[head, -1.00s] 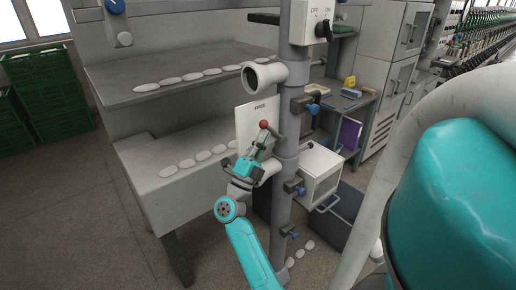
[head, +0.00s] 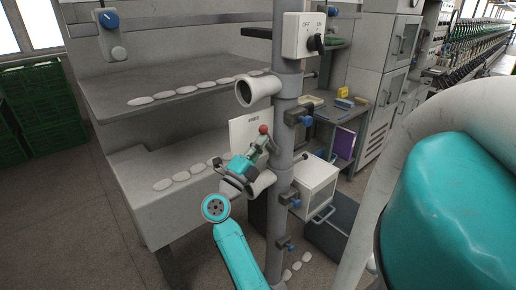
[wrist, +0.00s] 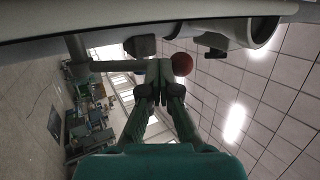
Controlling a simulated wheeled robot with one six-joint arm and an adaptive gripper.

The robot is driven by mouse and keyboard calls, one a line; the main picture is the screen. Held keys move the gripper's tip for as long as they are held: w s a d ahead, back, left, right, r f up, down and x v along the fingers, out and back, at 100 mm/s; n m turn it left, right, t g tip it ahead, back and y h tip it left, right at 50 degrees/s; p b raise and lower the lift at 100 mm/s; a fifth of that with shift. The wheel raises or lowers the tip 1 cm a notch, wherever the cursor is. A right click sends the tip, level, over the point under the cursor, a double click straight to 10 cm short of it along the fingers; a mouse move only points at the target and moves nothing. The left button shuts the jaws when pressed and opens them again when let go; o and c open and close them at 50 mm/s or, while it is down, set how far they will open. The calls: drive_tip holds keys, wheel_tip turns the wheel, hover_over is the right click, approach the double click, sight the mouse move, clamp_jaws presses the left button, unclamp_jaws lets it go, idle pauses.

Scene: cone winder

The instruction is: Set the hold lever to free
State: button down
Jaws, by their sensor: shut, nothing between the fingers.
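The hold lever ends in a red ball (head: 263,129) in front of the grey post, beside a white plate (head: 240,127) lettered FREE. Its dark arm slants down right from the ball towards the post. My gripper (head: 260,146) is at the lever, just below the ball, with its fingers shut. In the wrist view the closed fingertips (wrist: 158,72) lie just left of the red ball (wrist: 182,63), against or very near the lever's bar (wrist: 115,66). Whether they touch it I cannot tell. The pivot is partly hidden.
The grey post (head: 281,170) carries an open pipe end (head: 258,90), blue-knobbed clamps (head: 298,117), and an OFF/ON switch box (head: 303,36) above. A white box (head: 315,186) sits right of the post. Shelves with white oval pieces (head: 188,90) stand behind at left.

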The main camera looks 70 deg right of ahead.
drive_tip(key=r+y, duration=0.1)
drive_tip(key=s+d+r+m+y, duration=0.1)
drive_tip(key=shift+d+t+y, duration=0.25)
drive_tip(key=shift+t+y, duration=0.05)
drive_tip(key=shift+s+d+r, duration=0.2)
drive_tip(key=shift+s+d, duration=0.05)
drive_tip(key=shift+d, duration=0.15)
idle(0.3)
